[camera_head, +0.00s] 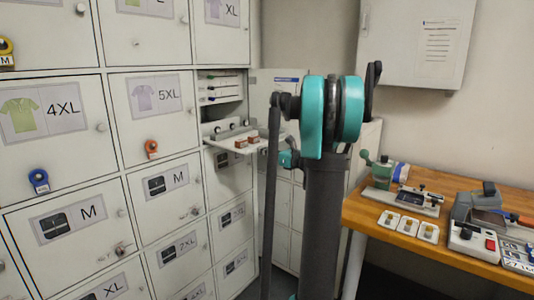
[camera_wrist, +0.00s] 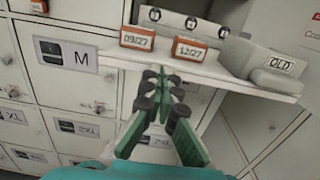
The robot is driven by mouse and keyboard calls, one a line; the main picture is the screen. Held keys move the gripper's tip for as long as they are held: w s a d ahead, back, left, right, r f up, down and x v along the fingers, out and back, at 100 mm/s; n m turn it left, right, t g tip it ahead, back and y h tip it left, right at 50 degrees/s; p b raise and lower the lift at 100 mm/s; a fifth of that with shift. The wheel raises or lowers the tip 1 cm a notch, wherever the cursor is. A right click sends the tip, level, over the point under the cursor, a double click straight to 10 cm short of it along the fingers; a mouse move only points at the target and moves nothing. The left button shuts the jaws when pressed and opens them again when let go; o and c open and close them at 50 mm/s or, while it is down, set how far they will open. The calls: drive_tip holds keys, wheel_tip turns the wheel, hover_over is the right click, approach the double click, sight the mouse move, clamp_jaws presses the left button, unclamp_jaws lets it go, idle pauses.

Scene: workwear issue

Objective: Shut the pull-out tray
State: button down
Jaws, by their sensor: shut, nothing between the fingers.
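The pull-out tray (camera_head: 222,145) is a white shelf sticking out of an open locker bay in the head view. In the wrist view its front edge (camera_wrist: 225,77) crosses the upper part of the picture. Two small orange-and-white boxes, marked 09/27 (camera_wrist: 137,38) and 12/27 (camera_wrist: 190,49), stand on it near the front. A grey block marked OLD (camera_wrist: 277,75) sits at its right end. My gripper (camera_wrist: 161,77) is shut and empty, its tips close to the tray's front edge; contact cannot be told. In the head view my arm partly hides the gripper (camera_head: 289,159).
An open locker door (camera_head: 285,90) stands right of the tray, partly behind my arm. A wooden bench (camera_head: 375,222) with tools and devices is at the right.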

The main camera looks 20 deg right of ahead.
sight(224, 139)
drive_tip(key=x, duration=2.4)
drive_tip(key=shift+w+a, duration=0.2)
drive_tip(key=shift+a, duration=0.05)
drive_tip(key=shift+s+d, duration=0.15)
drive_tip(key=shift+s, duration=0.05)
drive_tip(key=v, duration=1.3)
drive_tip(key=shift+s+f, duration=0.1)
drive_tip(key=shift+s, duration=0.25)
drive_tip(key=s+a+f+n+g+h, duration=0.1)
drive_tip(key=s+a+f+n+g, duration=0.1)
drive_tip(key=s+a+f+n, duration=0.4)
drive_tip(key=s+a+f+n+g+h, duration=0.15)
drive_tip(key=s+n, duration=0.25)
drive_tip(key=s, duration=0.4)
drive_tip(key=s+a+f+n+g, duration=0.3)
drive_tip(key=s+f+n, duration=0.1)
drive_tip(key=s, duration=0.3)
drive_tip(key=s+d+f+n+g+h, duration=0.1)
drive_tip(key=s+d+f+n+h, duration=0.1)
drive_tip(key=s+f+n, duration=0.3)
drive_tip(key=s+d+f+n+g+h, duration=0.2)
drive_tip(key=s+f+n, duration=0.3)
drive_tip(key=s, duration=0.8)
drive_tip(key=s+d+f+n+g+h, duration=0.1)
drive_tip(key=s+d+f+n+h, duration=0.2)
drive_tip(key=s, duration=0.6)
wheel_tip(224, 139, down, 3)
drive_tip(key=shift+s+r+n, duration=0.1)
drive_tip(key=shift+s+n, duration=0.15)
drive_tip(key=shift+n, duration=0.75)
